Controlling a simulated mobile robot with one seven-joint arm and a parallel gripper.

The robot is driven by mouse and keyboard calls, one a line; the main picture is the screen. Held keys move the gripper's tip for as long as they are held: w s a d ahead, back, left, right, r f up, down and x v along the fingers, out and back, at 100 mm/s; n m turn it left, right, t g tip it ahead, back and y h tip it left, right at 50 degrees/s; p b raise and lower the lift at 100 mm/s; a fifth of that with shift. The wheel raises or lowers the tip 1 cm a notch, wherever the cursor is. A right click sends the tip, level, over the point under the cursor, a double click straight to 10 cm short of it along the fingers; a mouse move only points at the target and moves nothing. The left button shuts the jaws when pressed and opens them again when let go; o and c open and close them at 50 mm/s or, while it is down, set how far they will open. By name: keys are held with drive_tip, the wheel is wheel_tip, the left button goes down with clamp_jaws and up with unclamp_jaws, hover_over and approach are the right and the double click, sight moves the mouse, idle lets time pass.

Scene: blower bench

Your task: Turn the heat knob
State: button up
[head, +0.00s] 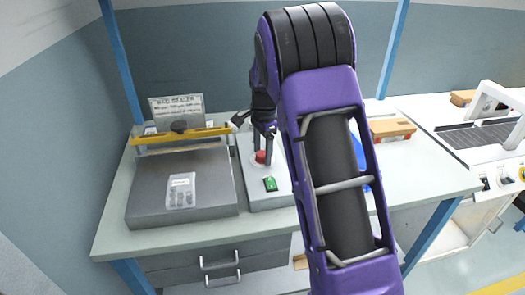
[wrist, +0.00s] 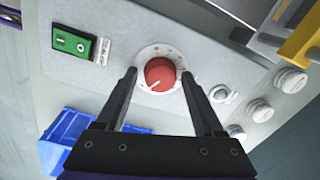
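The heat knob (wrist: 160,74) is a red round knob with a white pointer line, set in a pale dial plate with marks on a light grey panel. In the head view the red knob (head: 261,156) shows just below my gripper. My gripper (wrist: 159,76) is open, with one black finger on each side of the knob. The fingers look apart from the knob's sides, with small gaps. The pointer line points to the lower left in the wrist view. In the head view my gripper (head: 263,150) points down over the grey control box (head: 270,200).
A green switch (wrist: 75,44) sits beside the knob on the panel. Several round silver fittings (wrist: 262,110) and a small button (wrist: 220,94) are at the right. A blue bin (wrist: 66,140) lies below. A flat grey plate machine (head: 150,190) with a yellow bar (head: 195,134) stands left.

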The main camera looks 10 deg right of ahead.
clamp_jaws()
drive_tip(key=shift+r+n, duration=0.1)
drive_tip(key=shift+n, duration=0.2)
drive_tip(key=n+p, duration=0.2)
drive_tip(key=n, duration=0.2)
drive_tip(key=shift+n, duration=0.3)
drive_tip(key=n+p, duration=0.1)
drive_tip(key=n, duration=0.5)
drive_tip(key=shift+w+n+p, duration=0.1)
drive_tip(key=shift+n+p, duration=0.2)
drive_tip(key=shift+p, duration=0.1)
drive_tip(key=shift+o, duration=1.1)
unclamp_jaws()
